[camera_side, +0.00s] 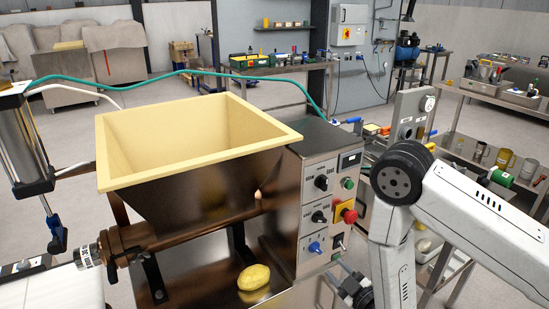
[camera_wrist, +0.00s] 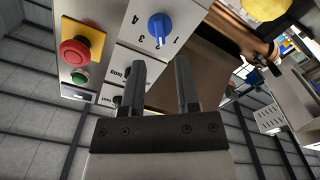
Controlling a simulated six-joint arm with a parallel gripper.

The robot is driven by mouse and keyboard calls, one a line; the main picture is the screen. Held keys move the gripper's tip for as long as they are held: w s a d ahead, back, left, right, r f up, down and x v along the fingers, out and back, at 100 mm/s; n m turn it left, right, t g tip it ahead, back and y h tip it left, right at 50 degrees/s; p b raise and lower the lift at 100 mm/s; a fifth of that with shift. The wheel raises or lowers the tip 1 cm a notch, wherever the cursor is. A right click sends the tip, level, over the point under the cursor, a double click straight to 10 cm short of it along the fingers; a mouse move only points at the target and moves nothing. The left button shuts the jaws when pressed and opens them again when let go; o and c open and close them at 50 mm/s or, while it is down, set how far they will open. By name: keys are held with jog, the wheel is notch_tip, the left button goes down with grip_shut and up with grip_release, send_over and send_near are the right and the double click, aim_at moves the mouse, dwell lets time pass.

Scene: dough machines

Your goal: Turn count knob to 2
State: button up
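The count knob is the blue knob (camera_wrist: 161,27) on the light panel in the wrist view. The numbers around it appear upside down, with 1 and 2 below it and 3 and 4 to its left. The blue knob also shows low on the machine's control panel (camera_side: 315,247) in the side view. My gripper (camera_wrist: 159,70) is open, with its two dark fingers apart and nothing between them. The knob lies beyond the fingertips, apart from them. In the side view the fingers are not clearly seen.
A red emergency button (camera_wrist: 76,52) on a yellow plate and a green button (camera_wrist: 79,78) sit near the knob. Black knobs (camera_side: 321,183) are above it in the side view. The cream hopper (camera_side: 200,135) stands left of the panel, with a yellow dough lump (camera_side: 254,277) below.

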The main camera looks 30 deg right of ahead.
aim_at(319, 252)
jog(key=shift+w, duration=2.85)
grip_shut()
jog(key=shift+m, duration=0.8)
grip_release()
jog(key=shift+s, duration=0.1)
jog(key=shift+s, duration=2.95)
jog(key=shift+s, duration=0.1)
